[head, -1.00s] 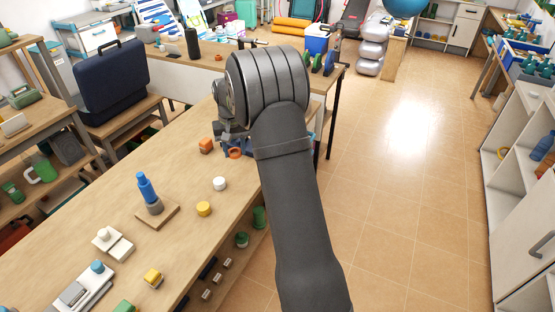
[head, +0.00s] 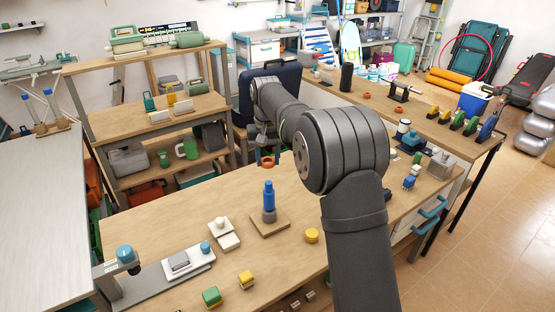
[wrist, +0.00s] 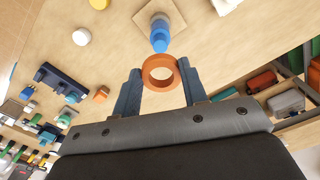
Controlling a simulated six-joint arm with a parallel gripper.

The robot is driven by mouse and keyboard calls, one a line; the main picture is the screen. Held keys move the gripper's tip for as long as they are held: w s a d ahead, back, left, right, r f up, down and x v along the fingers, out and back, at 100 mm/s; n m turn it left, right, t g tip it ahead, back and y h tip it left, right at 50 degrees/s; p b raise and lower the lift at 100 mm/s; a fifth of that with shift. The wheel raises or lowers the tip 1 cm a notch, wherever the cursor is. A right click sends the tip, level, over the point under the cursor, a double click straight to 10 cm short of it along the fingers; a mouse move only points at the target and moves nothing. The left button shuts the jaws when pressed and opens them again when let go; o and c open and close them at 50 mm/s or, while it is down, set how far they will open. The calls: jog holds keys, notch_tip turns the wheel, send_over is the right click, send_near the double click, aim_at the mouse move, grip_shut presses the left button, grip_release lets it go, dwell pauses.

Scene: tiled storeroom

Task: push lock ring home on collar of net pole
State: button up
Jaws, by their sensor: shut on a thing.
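My gripper (wrist: 159,70) is shut on an orange ring (wrist: 146,73), the lock ring, with one blue-grey finger on each side. In the head view the ring (head: 267,163) shows below my gripper (head: 266,154), beyond the pole top. The net pole (head: 268,190) is a blue upright with a grey collar (head: 269,215) on a square wooden base (head: 258,229). The collar is hardly visible there.
A yellow round piece (head: 311,236) and a white block piece (head: 222,238) stand near the base. A tray (head: 190,260) and green (head: 211,297) and yellow (head: 246,280) blocks lie nearer. A dark blue case (head: 270,85) stands behind my arm.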

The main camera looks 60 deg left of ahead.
aim_at(269, 184)
jog(key=shift+d, duration=0.1)
jog(key=shift+f, duration=2.9)
jog(key=shift+f, duration=2.35)
jog(key=o, duration=1)
jog(key=shift+o, duration=0.2)
notch_tip(269, 184, up, 17)
jog(key=shift+r, duration=0.2)
